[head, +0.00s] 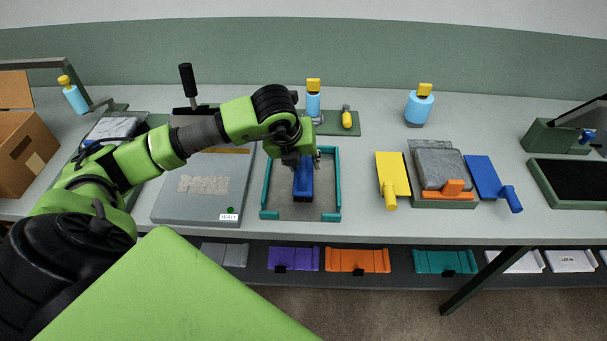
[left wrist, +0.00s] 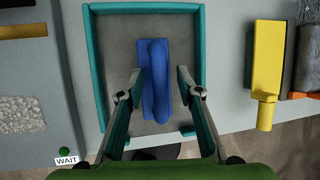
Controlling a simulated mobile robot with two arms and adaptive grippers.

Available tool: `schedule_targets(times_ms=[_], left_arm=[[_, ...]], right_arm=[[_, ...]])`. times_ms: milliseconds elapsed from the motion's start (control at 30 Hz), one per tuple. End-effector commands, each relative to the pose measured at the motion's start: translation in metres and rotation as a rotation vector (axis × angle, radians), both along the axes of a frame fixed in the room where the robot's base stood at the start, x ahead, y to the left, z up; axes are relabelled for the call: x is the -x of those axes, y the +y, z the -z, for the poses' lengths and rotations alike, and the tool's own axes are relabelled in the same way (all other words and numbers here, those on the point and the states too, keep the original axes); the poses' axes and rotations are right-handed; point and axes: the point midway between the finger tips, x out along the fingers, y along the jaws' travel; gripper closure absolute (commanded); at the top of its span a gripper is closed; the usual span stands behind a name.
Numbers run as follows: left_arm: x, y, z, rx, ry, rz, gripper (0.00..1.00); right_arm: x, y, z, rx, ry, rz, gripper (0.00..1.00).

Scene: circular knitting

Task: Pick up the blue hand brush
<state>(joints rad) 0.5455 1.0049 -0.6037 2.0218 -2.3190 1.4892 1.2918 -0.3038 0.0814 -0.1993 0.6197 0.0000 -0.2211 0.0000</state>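The blue hand brush (head: 303,186) lies in a shallow grey tray with a teal rim (head: 337,190) at the middle of the table. In the left wrist view the brush (left wrist: 156,80) shows as a blue block with a raised long handle, pointing away from me. My left gripper (head: 304,158) is over the tray, above the brush, and hides its far end in the head view. In the left wrist view its two fingers (left wrist: 160,84) are apart, one on each side of the brush. I see no grip on the brush. My right gripper is not in view.
A grey board with a WAIT label (head: 190,207) lies left of the tray. To the right are a yellow brush-like tool (head: 392,172), a grey block (head: 440,168) with an orange piece, and a blue flat tool (head: 482,175). Bottles stand behind.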

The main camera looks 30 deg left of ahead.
Motion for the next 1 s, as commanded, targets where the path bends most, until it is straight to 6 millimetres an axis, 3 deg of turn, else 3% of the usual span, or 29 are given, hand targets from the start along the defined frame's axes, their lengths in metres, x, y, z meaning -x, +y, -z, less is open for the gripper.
schedule_targets(times_ms=[33, 100, 133, 633, 833, 1000], left_arm=[[0.0, 0.0, 0.0, 0.0, 0.0, 0.0, 0.77], [0.0, 0.0, 0.0, 0.0, 0.0, 0.0, 0.95], [0.0, 0.0, 0.0, 0.0, 0.0, 0.0, 1.0], [-0.001, 0.0, -0.008, 0.002, -0.003, 0.0, 1.0], [0.001, 0.001, -0.035, -0.001, -0.007, 0.0, 1.0], [0.034, 0.009, -0.07, -0.006, -0.01, 0.0, 1.0]], right_arm=[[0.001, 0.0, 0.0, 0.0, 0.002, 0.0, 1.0], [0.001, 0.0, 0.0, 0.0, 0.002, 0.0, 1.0], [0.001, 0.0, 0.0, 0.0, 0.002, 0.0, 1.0], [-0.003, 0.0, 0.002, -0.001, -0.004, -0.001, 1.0], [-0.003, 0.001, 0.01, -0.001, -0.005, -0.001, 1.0], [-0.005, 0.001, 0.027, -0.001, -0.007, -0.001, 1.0]])
